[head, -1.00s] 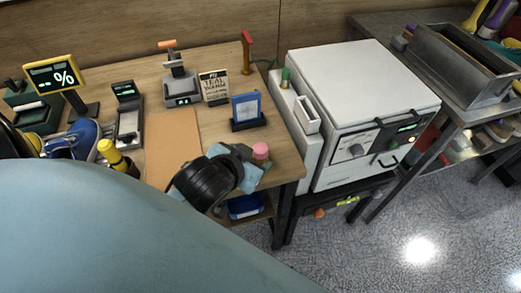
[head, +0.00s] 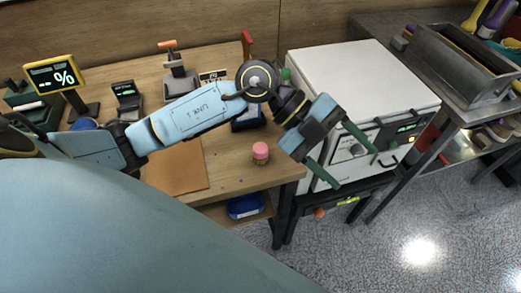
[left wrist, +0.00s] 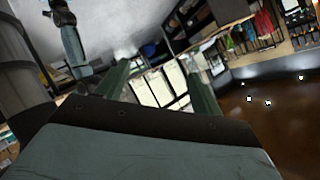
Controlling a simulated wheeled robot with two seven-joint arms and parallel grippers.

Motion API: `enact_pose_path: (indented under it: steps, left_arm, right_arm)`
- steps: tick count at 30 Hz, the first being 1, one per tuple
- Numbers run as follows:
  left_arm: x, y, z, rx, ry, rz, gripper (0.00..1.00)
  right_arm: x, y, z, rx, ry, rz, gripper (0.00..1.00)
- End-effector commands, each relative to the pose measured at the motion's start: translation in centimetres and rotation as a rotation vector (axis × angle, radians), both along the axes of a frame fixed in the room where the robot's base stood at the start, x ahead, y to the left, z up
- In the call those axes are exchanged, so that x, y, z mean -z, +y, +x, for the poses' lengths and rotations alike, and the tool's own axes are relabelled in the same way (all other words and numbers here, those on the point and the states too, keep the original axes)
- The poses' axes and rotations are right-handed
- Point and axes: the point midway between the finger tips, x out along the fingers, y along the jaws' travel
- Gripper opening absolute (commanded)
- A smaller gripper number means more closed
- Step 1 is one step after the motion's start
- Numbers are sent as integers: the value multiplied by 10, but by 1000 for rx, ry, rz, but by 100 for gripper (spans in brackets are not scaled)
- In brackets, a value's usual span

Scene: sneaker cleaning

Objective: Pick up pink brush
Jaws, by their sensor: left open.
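A small upright pink-topped cylinder (head: 260,152), which I take for the pink brush, stands near the front right corner of the wooden table (head: 228,177) in the head view. My left gripper (head: 358,169) is open and empty, its two green fingers spread wide. It is to the right of the pink thing, past the table edge, and appears in front of the white oven. Nothing lies between the fingers in the left wrist view (left wrist: 158,75). The pink thing is not recognisable there. My right gripper is not in view.
The white oven (head: 350,80) stands right of the table. A brown mat (head: 178,172), a blue-framed stand (head: 248,122) partly behind my arm, and a yellow percent sign (head: 54,75) are on the table. A blue object (head: 245,206) lies on the shelf below. Grey floor is clear at front right.

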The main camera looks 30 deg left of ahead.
Motion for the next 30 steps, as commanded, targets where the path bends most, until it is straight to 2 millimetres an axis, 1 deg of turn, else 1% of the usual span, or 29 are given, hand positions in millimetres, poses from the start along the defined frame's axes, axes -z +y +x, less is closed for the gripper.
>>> enact_pose_path:
  steps: [1,2,3,5,6,9,12,15,17,20,24,27,30]
  left_arm:
    - [17,21,8,-9,23,167,67]
    - [27,35,12,-22,43,265,67]
    - [38,55,17,-50,69,391,67]
    - [49,86,26,-106,108,565,67]
    - [53,107,31,-150,132,669,67]
    - [55,151,40,-264,184,876,67]
    - [52,181,45,-356,220,1008,67]
    - [52,197,46,-406,241,1076,67]
    - [57,200,46,-417,248,1092,67]
    - [74,201,46,-420,251,1097,67]
    - [103,201,46,-418,251,1095,67]
    - [118,201,47,-417,249,1092,67]
    - [128,200,47,-416,247,1092,67]
  right_arm:
    - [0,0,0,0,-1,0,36]
    - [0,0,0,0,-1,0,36]
    - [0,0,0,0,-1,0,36]
    - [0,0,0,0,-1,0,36]
    - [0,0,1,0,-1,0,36]
    - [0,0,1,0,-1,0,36]
    - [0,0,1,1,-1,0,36]
    - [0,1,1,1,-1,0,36]
    - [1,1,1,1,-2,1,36]
    - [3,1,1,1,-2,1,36]
    - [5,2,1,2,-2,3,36]
    - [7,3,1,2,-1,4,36]
    - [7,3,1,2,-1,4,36]
